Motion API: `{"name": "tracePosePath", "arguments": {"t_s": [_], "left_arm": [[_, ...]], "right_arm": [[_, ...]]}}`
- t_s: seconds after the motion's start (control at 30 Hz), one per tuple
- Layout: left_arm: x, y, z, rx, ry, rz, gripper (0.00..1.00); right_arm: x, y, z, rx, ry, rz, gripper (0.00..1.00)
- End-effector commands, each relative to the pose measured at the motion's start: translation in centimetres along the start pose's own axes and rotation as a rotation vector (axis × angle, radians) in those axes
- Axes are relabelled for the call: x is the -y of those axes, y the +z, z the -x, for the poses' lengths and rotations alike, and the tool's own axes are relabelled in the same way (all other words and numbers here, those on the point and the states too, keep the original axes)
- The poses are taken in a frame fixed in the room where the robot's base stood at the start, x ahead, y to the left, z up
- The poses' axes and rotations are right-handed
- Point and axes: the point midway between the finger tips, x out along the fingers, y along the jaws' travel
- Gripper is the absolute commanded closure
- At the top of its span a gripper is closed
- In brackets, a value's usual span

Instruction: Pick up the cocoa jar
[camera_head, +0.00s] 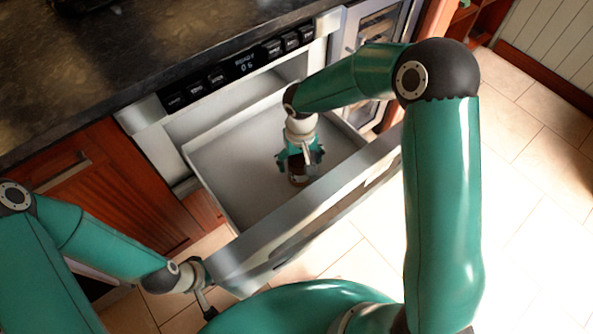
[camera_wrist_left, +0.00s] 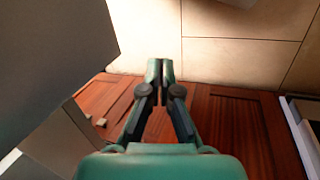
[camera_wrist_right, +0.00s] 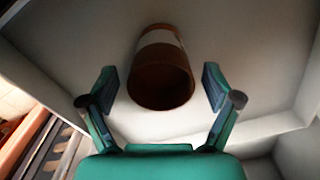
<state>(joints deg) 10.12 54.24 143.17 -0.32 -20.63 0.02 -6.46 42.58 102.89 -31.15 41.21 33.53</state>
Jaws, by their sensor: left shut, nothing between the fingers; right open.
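The cocoa jar (camera_wrist_right: 160,82) is a brown cylinder with a pale label band, inside the open drawer. In the head view the jar (camera_head: 297,172) is partly hidden under my right gripper (camera_head: 299,160). In the right wrist view my right gripper (camera_wrist_right: 158,88) is open, one finger on each side of the jar, with gaps between them. I cannot tell how far the fingertips reach down along it. My left gripper (camera_wrist_left: 160,68) is shut and empty; in the head view it (camera_head: 207,303) is by the drawer front's left end, outside the drawer.
The microwave drawer (camera_head: 225,165) is pulled out, with pale walls and a tall front panel (camera_head: 300,215). A dark countertop (camera_head: 130,60) and a control panel (camera_head: 240,67) lie behind it. The drawer floor around the jar looks clear. Wooden cabinets (camera_head: 110,185) stand to the left.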

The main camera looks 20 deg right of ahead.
Motion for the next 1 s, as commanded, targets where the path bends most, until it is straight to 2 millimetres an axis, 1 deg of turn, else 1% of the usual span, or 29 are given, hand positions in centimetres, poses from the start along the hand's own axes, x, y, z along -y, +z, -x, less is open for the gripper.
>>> {"name": "tracePosePath", "arguments": {"t_s": [0.03,0.1,0.2,0.3,0.47,0.5,0.87,0.9,0.93,0.97,1.0], "left_arm": [[0.0,0.0,-0.1,0.000,0.000,0.000,1.00],[0.1,0.0,-0.2,0.000,0.000,0.000,1.00],[0.1,0.0,-0.2,0.000,0.000,0.000,1.00],[0.1,0.0,-0.2,0.000,0.000,0.000,1.00],[0.1,0.0,-0.2,0.000,0.000,0.000,1.00],[0.1,0.0,-0.2,0.000,0.000,0.000,1.00],[0.1,0.0,-0.2,0.000,0.000,0.000,1.00],[0.1,0.0,-0.2,0.000,0.000,0.000,1.00],[0.1,0.0,-0.2,0.000,0.000,0.000,1.00],[0.1,0.0,-0.2,0.000,0.000,0.000,1.00],[0.1,0.0,-0.2,0.000,0.000,0.000,1.00]], "right_arm": [[0.1,0.1,-1.0,0.005,0.000,0.001,0.11],[0.1,0.1,-2.0,0.003,0.001,0.000,0.11],[0.1,0.1,-2.9,0.003,0.000,0.000,0.11],[0.1,0.0,-3.3,0.000,0.000,0.000,0.11],[0.1,0.0,-3.3,0.000,0.000,0.001,0.11],[0.1,0.0,-3.3,0.000,0.000,0.001,0.13],[0.1,0.0,-3.2,0.000,0.000,0.001,0.73],[0.1,0.0,-3.2,0.000,0.000,0.001,0.80],[0.1,0.0,-3.2,0.000,0.000,0.001,0.83],[0.1,0.0,-3.2,-0.001,0.000,0.001,0.90],[0.1,0.0,-3.2,-0.001,0.000,0.001,0.90]]}}
